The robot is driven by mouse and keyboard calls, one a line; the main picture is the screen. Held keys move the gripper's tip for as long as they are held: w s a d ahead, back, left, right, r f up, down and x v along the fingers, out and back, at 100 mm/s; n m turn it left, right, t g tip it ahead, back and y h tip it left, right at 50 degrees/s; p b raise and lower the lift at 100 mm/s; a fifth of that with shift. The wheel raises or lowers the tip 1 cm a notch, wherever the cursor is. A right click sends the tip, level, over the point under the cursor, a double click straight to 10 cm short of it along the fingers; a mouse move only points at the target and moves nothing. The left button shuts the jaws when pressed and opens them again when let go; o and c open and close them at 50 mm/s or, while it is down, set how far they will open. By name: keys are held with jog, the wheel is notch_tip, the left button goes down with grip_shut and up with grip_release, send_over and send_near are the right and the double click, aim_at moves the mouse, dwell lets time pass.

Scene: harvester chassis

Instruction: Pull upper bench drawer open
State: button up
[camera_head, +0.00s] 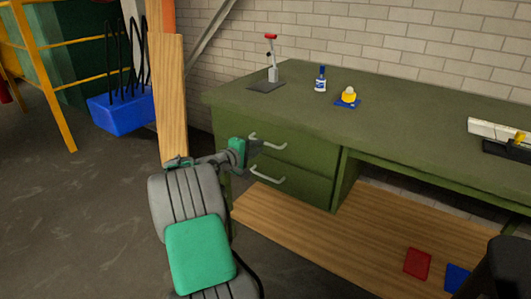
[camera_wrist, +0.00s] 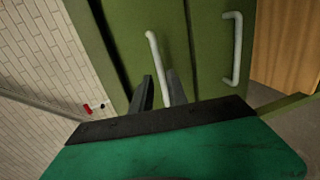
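The green bench (camera_head: 400,130) has two drawers, one above the other, at its left end. The upper drawer (camera_head: 300,149) looks flush with the bench front. Its pale bar handle (camera_head: 270,140) also shows in the wrist view (camera_wrist: 154,46), running down between my fingertips. My gripper (camera_head: 254,146) is at the left part of this handle. In the wrist view my gripper (camera_wrist: 161,82) has its two dark fingers apart, one on each side of the handle; firm contact cannot be made out. The lower drawer (camera_head: 290,178) is shut, its handle (camera_head: 267,175) free.
On the bench top stand a red-topped tool (camera_head: 272,72), a blue-and-white bottle (camera_head: 321,80) and a yellow item on a blue pad (camera_head: 348,97). A wooden board (camera_head: 340,240) lies low below the drawers. A wooden post (camera_head: 170,95) and blue bin (camera_head: 118,113) are left.

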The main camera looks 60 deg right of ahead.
aim_at(266, 143)
jog(key=x, duration=0.5)
jog(key=shift+d+f+b, duration=0.15)
jog(key=shift+d+b, duration=0.2)
jog(key=shift+d, duration=0.05)
grip_shut()
dwell(0.9)
